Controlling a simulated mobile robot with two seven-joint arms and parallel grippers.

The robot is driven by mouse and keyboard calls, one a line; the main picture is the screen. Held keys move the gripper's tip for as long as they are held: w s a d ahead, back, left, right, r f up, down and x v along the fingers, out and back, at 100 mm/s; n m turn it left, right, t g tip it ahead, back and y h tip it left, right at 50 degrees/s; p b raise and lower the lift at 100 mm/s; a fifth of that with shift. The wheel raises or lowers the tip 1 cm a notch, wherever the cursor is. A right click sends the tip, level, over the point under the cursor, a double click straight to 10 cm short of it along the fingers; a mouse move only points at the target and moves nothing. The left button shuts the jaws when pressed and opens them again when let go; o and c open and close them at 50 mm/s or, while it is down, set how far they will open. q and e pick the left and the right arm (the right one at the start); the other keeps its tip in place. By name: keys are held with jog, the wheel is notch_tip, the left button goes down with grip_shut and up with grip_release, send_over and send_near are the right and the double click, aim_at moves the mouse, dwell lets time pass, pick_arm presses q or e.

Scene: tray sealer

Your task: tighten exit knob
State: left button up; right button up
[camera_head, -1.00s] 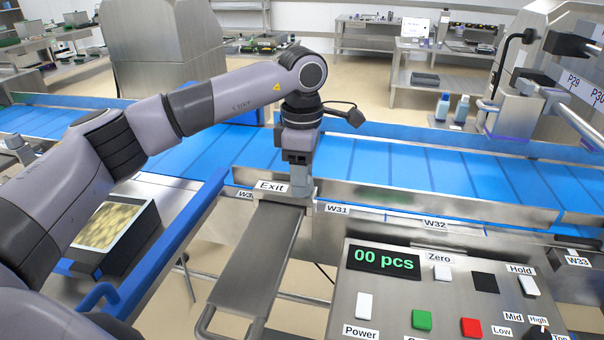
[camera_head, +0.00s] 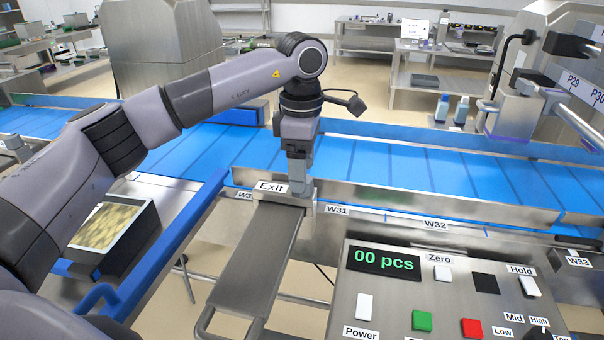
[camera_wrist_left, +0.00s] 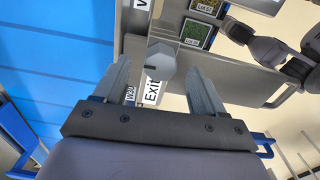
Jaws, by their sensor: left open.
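The exit knob (camera_wrist_left: 160,62) is a grey faceted knob with a dark mark on its face, next to the white "Exit" label (camera_wrist_left: 152,91) in the left wrist view. My left gripper (camera_wrist_left: 158,68) is open, with one finger on each side of the knob; a gap shows on both sides. In the head view my left gripper (camera_head: 300,186) points down just right of the "Exit" label (camera_head: 271,187), at the conveyor's near rail. There the knob is hidden behind the gripper. My right gripper is not in view.
The blue conveyor belt (camera_head: 350,160) runs behind the gripper. A steel chute (camera_head: 258,262) slopes toward me below the label. A control panel (camera_head: 400,295) reading "00 pcs" stands at the lower right. A filled dark tray (camera_head: 128,253) is at the left.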

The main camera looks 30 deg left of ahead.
pick_arm(q)
notch_tip(320, 180, up, 5)
jog(key=shift+r, duration=0.2)
dwell(0.6)
